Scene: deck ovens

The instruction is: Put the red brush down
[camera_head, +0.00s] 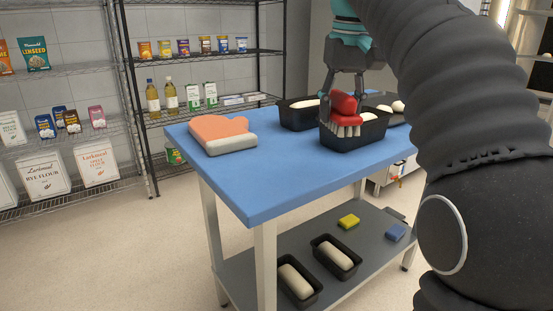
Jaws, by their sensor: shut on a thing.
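The red brush (345,104) is in my gripper (346,92), with its pale bristles facing down. My gripper is shut on the brush's upper part. The brush is in front of a black loaf tin (357,141) on the blue table (260,184) and hides part of it. I cannot tell whether the bristles touch the tin or its dough. The front left of the tabletop is bare.
An orange and white oven mitt (220,130) lies at the table's left. Another dough-filled tin (298,116) stands behind the brush. Tins (335,259), a yellow sponge (349,221) and a blue sponge (394,232) lie on the lower shelf. Wire racks (130,95) stand behind.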

